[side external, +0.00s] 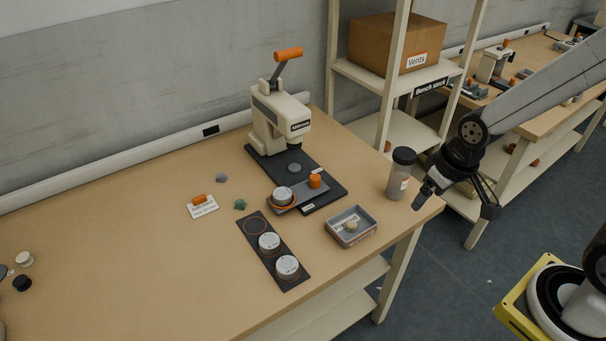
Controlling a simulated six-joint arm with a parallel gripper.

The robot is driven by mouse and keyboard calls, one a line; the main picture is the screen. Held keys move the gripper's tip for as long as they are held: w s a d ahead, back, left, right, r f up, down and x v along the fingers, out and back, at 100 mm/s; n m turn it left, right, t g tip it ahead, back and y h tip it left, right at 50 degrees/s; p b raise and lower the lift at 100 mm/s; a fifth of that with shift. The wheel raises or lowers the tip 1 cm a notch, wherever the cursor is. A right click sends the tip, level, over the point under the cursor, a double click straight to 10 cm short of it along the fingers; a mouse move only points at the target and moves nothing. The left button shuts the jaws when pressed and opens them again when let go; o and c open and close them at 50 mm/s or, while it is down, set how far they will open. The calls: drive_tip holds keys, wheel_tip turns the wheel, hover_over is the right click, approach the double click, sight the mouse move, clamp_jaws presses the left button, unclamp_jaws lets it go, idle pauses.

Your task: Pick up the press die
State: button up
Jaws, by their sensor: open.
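A cream bench press (277,124) with an orange-tipped lever stands on a black base plate at the back of the bench. Under its ram is a small grey disc (293,168). In front of it a grey slide (298,195) holds a white-topped round piece (282,193) in an orange ring, and an orange knob (315,181). I cannot tell for sure which part is the press die. My gripper (459,203) is open and empty, beyond the bench's right edge, right of the bottle and well away from the press.
A dark-capped bottle (400,174) stands between my gripper and the press. A grey tray (351,227) holds a small pale ball. A dark strip (258,252) carries two white-topped round pieces and one empty ring. A card (203,207) bears an orange piece. The bench's left middle is clear.

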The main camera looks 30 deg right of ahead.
drive_tip(key=shift+o, duration=0.2)
drive_tip(key=n+y, duration=0.1)
drive_tip(key=n, duration=0.3)
approach(283, 193)
drive_tip(key=f, duration=0.1)
drive_tip(key=shift+w+a+f+n, duration=0.1)
drive_tip(key=shift+a+f+n, duration=0.05)
drive_tip(key=shift+f+n, duration=0.15)
drive_tip(key=shift+x, duration=1.25)
drive_tip(key=shift+w+f, duration=0.1)
drive_tip(key=shift+x, duration=2.45)
